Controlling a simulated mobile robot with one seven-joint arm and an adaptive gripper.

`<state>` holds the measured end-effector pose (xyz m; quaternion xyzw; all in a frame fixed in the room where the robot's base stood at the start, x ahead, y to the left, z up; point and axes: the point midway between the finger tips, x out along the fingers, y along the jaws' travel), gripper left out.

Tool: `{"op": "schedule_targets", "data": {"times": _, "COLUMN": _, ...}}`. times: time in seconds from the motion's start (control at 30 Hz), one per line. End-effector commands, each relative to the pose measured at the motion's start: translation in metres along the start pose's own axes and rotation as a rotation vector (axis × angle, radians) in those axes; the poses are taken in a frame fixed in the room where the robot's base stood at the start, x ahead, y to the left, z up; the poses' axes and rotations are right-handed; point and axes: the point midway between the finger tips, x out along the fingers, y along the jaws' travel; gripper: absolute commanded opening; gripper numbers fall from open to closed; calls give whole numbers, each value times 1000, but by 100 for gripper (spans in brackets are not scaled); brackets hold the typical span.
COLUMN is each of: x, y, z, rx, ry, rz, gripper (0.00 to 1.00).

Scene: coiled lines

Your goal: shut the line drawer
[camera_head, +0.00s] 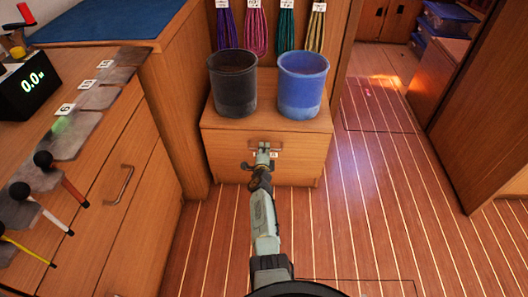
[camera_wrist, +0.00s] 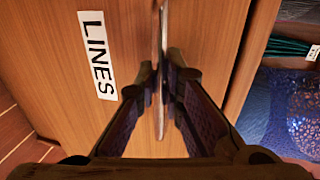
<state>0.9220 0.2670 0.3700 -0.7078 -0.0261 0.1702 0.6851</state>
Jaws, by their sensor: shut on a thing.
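The line drawer (camera_head: 225,150) is a wooden front in the low cabinet in the middle of the head view. Its white label reads LINES (camera_wrist: 97,55) in the wrist view, turned sideways. My gripper (camera_head: 262,160) is at the drawer's metal handle (camera_wrist: 161,115). The two fingers (camera_wrist: 163,95) are closed around the handle, one on each side. My arm and gripper cover part of the label in the head view. A dark seam runs beside the drawer front in the wrist view. I cannot tell how far the drawer stands out.
A black pot (camera_head: 232,85) and a blue pot (camera_head: 302,88) stand above the drawer, with coloured hanks (camera_head: 257,30) hanging behind. A counter with drawers (camera_head: 125,185) and a display (camera_head: 30,85) is on the left. The striped floor (camera_head: 375,190) to the right is clear.

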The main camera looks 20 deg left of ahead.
Motion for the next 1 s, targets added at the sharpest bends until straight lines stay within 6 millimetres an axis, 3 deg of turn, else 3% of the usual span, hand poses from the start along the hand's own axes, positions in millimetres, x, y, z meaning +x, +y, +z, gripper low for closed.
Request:
{"op": "schedule_targets", "data": {"times": 0.33, "x": 4, "y": -6, "z": -1, "rx": 2, "ry": 1, "rz": -7, "gripper": 0}}
{"op": "schedule_targets", "data": {"times": 0.37, "x": 4, "y": -6, "z": -1, "rx": 2, "ry": 1, "rz": -7, "gripper": 9}}
{"op": "schedule_targets", "data": {"times": 0.67, "x": 3, "y": -5, "z": -1, "rx": 2, "ry": 1, "rz": -6, "gripper": 29}}
{"op": "schedule_targets", "data": {"times": 1.0, "x": 1, "y": -4, "z": 0, "rx": 1, "ry": 0, "rz": -4, "gripper": 29}}
